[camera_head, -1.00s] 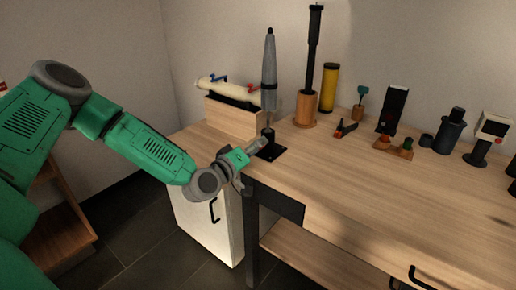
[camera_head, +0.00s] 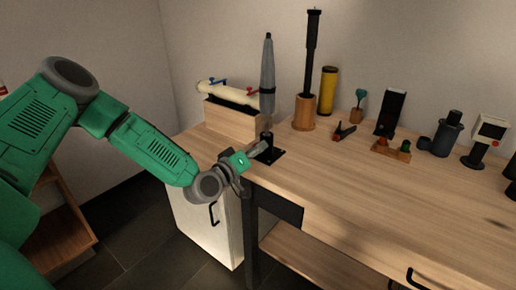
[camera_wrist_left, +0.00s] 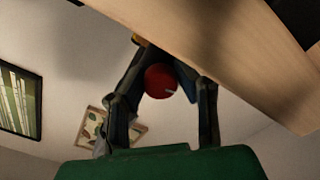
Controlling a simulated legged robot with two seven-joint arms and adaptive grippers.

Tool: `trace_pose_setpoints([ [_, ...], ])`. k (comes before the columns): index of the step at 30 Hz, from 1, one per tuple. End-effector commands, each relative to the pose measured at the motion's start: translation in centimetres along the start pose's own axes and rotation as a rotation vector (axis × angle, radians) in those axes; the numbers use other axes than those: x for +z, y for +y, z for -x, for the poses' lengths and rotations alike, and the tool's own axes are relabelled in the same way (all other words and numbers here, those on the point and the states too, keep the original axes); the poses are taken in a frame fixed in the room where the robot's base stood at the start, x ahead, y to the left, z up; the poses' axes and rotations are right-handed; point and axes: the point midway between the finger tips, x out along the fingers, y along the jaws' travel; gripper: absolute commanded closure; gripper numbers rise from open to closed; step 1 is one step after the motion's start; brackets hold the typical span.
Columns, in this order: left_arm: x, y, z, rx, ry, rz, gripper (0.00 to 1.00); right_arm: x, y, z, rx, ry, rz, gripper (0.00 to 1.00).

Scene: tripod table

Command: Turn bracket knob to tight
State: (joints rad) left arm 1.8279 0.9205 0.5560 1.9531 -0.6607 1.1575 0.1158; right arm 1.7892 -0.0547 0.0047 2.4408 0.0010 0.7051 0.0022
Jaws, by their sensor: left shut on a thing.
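The bracket (camera_head: 268,156) is a black plate with a short dark upright, fixed near the table's left front edge. A grey pointed folded thing (camera_head: 268,75) stands upright above it. The red round knob (camera_wrist_left: 158,82) shows in the left wrist view, with a short white mark toward its lower right. My left gripper (camera_head: 258,149) is at the bracket, at the table edge. In the left wrist view its two dark fingers lie either side of the knob, shut on it. The knob is hidden in the head view. My right gripper is not in view.
A wooden box (camera_head: 232,118) with a cream roll (camera_head: 226,92) stands behind the bracket. A wooden cup (camera_head: 304,112) with a black pole and a yellow cylinder (camera_head: 328,91) stand to the right. The wooden table (camera_head: 370,190) is clear in front.

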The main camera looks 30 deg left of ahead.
Motion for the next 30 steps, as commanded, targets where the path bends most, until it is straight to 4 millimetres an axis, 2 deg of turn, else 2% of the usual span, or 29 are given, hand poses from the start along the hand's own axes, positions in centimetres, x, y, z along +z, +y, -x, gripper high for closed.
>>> trace_pose_setpoints([
  [12, -0.1, -0.2, 0.1, -0.006, -0.004, -0.371, 1.0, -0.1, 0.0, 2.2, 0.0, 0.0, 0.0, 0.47],
  [30, 0.0, -0.3, 0.2, -0.004, -0.008, -0.943, 1.0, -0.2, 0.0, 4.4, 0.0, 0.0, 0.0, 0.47],
])
